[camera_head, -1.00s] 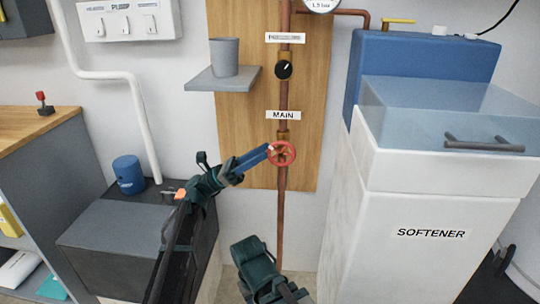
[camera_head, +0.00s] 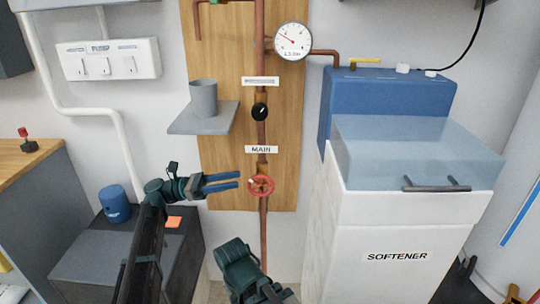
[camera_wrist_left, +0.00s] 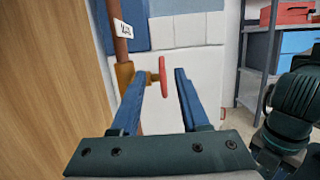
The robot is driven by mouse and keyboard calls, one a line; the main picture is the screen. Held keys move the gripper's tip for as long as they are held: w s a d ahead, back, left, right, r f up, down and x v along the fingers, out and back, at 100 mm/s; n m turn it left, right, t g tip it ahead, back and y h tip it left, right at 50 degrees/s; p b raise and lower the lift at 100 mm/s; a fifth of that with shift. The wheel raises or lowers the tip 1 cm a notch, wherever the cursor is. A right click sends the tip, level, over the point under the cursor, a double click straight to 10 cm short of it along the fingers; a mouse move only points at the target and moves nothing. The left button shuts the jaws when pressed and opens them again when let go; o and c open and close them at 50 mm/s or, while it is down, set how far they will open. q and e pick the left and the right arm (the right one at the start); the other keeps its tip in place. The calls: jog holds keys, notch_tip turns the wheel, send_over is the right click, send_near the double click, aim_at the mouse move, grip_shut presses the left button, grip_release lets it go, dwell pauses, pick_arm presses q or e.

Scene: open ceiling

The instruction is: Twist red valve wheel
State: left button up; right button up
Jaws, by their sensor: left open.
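The red valve wheel (camera_head: 261,186) sits on the vertical copper pipe below the MAIN label (camera_head: 261,149). My left gripper (camera_head: 239,180) is open, its two blue fingers pointing right, with their tips just left of the wheel. In the left wrist view the wheel (camera_wrist_left: 162,77) shows edge-on beyond the open fingers (camera_wrist_left: 159,82), in line with the gap between them. A brass fitting (camera_wrist_left: 125,75) joins it to the pipe. My right arm shows at the bottom of the head view; its fingers are not seen.
A black knob (camera_head: 260,111) and a pressure gauge (camera_head: 292,41) are higher on the piping. A grey shelf (camera_head: 203,118) with a grey cup (camera_head: 203,97) juts out at upper left. The white softener cabinet (camera_head: 388,220) stands close on the right.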

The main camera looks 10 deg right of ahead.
aim_at(270, 177)
pick_arm(q)
jog(key=a+y+p, duration=0.1)
jog(key=p, duration=0.1)
jog(key=r+y+p, duration=0.1)
jog(key=p, duration=0.1)
jog(key=shift+w+a+r+t, duration=0.1)
jog(key=shift+a+r+t, duration=0.1)
jog(key=shift+a+t, duration=0.15)
pick_arm(e)
notch_tip(270, 177, up, 6)
jog(key=shift+d+r, duration=0.15)
pick_arm(q)
jog(key=x, duration=1.3)
jog(key=shift+d+f, duration=0.2)
jog(key=shift+d, duration=0.05)
grip_shut()
